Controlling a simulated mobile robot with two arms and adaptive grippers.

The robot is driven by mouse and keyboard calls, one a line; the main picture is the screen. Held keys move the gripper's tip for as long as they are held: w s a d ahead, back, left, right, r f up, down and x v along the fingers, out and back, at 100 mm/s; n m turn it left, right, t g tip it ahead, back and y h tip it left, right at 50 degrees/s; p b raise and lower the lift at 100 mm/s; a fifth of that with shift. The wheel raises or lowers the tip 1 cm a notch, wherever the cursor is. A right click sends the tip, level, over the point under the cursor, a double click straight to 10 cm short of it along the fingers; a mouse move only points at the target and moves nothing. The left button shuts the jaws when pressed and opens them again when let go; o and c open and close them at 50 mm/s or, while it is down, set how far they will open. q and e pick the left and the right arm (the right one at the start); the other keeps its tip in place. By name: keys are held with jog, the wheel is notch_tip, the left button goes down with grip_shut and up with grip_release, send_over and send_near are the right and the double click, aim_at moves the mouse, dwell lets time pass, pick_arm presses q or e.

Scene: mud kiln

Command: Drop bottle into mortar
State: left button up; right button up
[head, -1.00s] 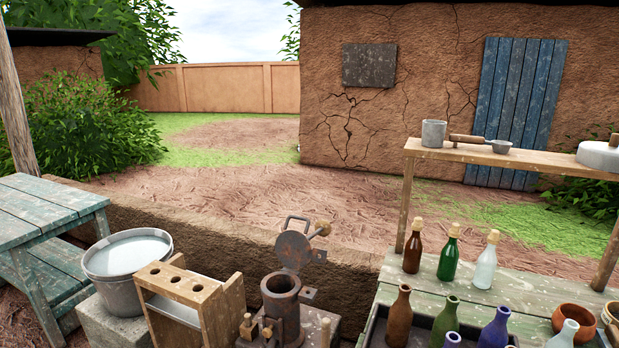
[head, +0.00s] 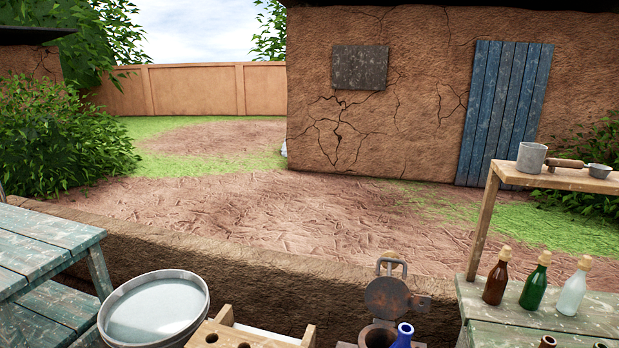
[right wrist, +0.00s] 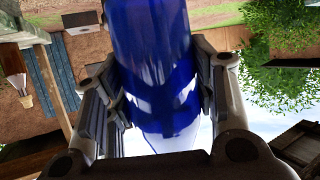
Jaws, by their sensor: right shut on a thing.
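A blue bottle (right wrist: 155,75) fills the middle of the right wrist view, between the fingers of my right gripper (right wrist: 160,88), which is shut on it. In the head view the blue bottle's neck (head: 404,334) shows at the bottom edge, just right of the mortar's mouth and partly in front of it. The mortar (head: 377,335) is rusty metal, with its round lid (head: 386,298) standing open behind. Most of the mortar's body is cut off. Whether the bottle is over the opening or nearer to me cannot be told. My left gripper is not in view.
A bucket of water (head: 153,310) and a wooden rack with holes (head: 240,335) stand left of the mortar. Brown, green and clear corked bottles (head: 537,282) stand on the right table, below a shelf (head: 560,178). A mud wall (head: 260,268) runs behind.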

pick_arm(q)
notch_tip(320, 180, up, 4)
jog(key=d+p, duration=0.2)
jog(key=p, duration=0.1)
pick_arm(e)
jog(key=w+d+r+n+y, duration=0.1)
jog(key=w+r, duration=0.3)
jog(key=w, duration=0.3)
jog(key=w+d+r+y, duration=0.1)
jog(key=w+r, duration=0.2)
jog(key=w, duration=0.4)
pick_arm(q)
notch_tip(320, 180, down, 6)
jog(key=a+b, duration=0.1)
jog(key=b, duration=0.5)
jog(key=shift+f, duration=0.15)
pick_arm(e)
notch_tip(320, 180, down, 6)
jog(key=shift+s+r, duration=0.1)
jog(key=shift+s, duration=0.05)
jog(key=o, duration=1.1)
jog(key=shift+o, duration=0.5)
jog(key=shift+h, duration=0.3)
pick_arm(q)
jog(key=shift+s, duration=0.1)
pick_arm(e)
jog(key=shift+s, duration=0.1)
